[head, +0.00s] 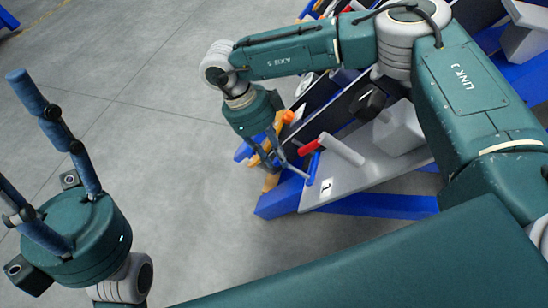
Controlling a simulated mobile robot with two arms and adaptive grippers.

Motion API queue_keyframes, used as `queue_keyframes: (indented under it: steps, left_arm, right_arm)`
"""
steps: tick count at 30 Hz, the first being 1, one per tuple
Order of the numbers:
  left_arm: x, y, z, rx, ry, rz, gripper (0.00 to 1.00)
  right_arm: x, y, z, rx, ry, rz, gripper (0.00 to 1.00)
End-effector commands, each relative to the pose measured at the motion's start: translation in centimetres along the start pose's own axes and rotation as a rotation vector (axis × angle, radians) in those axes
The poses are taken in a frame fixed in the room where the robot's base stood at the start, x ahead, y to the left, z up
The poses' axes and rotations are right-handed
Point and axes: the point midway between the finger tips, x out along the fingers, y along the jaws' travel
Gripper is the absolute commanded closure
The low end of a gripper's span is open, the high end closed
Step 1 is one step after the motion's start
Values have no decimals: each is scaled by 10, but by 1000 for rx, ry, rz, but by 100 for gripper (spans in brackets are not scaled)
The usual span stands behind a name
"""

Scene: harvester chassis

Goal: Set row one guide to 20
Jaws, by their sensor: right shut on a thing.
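My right gripper (284,164) points down at the near left end of the harvester chassis. It is shut on a small part there, seemingly the orange piece (270,181); the contact is partly hidden by the fingers. Beside it is a light grey plate (350,175) with a small white label bearing a black mark, perhaps a 1 (325,183). A red-ended lever (312,149) and a blue pin (313,168) are at the plate, just right of the fingers. No scale reading is legible. My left gripper (12,130) is open and empty, pointing up at the far left.
A blue frame beam (385,205) runs under the plate. The grey concrete floor (130,100) on the left is clear.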

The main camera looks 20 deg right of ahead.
Motion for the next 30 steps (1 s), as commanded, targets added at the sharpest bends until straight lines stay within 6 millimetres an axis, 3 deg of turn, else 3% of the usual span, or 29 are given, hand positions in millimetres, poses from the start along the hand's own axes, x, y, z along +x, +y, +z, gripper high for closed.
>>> queue_keyframes:
  steps: [3,4,6,17,20,30]
  left_arm:
    - [0,0,0,0,0,0,51]
    - [0,0,0,0,0,0,51]
    - [0,0,0,0,-1,0,51]
    - [1,-1,-1,2,3,-1,51]
    - [1,-1,-1,2,3,0,51]
    - [0,0,0,1,1,0,51]
  right_arm:
    - [1,1,-1,1,3,1,100]
    - [1,1,-1,1,3,1,70]
    - [1,1,-1,0,3,1,56]
    - [-4,1,0,0,1,0,56]
    - [-17,0,1,1,-2,-1,56]
    - [-87,0,1,0,0,-1,56]
